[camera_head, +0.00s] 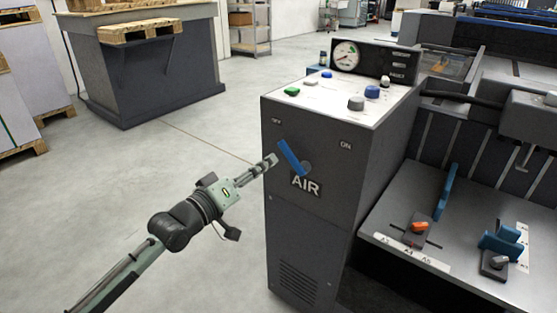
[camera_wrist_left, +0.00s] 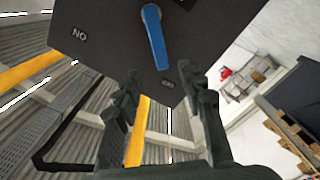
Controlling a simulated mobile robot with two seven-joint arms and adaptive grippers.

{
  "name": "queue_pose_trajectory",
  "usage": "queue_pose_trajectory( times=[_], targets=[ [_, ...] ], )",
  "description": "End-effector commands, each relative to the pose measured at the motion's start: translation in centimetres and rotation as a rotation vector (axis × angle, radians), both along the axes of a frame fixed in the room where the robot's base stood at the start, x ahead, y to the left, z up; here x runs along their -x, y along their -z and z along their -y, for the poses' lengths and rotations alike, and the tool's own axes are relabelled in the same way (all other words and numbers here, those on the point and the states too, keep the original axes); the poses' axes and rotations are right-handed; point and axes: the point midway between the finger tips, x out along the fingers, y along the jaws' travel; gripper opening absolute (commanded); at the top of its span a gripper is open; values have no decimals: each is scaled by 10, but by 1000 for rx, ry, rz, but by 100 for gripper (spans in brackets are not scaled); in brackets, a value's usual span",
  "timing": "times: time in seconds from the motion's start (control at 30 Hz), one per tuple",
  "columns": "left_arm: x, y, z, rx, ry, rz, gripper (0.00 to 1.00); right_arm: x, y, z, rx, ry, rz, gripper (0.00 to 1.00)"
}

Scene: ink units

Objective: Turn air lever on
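The blue air lever (camera_head: 289,157) is on the dark front face of the console (camera_head: 320,215), above the AIR label (camera_head: 305,185). It tilts up and left from its round pivot, toward the OFF label (camera_head: 276,121); the ON label (camera_head: 346,146) is at the right. My left gripper (camera_head: 270,160) is just left of the lever. In the left wrist view the lever (camera_wrist_left: 154,38) points down between the spread fingertips of my left gripper (camera_wrist_left: 159,74). The gripper is open and empty; I cannot tell whether it touches the lever. My right gripper is not seen.
The console top (camera_head: 335,90) carries coloured buttons and a round gauge (camera_head: 345,56). A grey machine bed (camera_head: 450,240) with blue and orange levers adjoins at the right. Open floor (camera_head: 190,140) lies left of the console. A dark counter (camera_head: 150,75) stands farther back.

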Motion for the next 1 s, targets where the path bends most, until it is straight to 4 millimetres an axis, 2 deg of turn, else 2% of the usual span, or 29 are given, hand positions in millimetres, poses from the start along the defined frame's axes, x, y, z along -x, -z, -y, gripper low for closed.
queue_pose_trajectory(
  times=[0.5, 0.87, 0.9, 1.0],
  targets=[
    [-56, -2, 41, 4, 1, 2, 40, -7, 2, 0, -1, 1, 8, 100],
    [-62, -1, 46, 2, 1, 2, 40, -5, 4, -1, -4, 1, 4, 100],
    [-62, -1, 46, 2, 1, 2, 38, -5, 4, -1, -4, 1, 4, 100],
    [-62, -1, 46, 2, 1, 2, 26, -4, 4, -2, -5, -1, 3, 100]
  ],
)
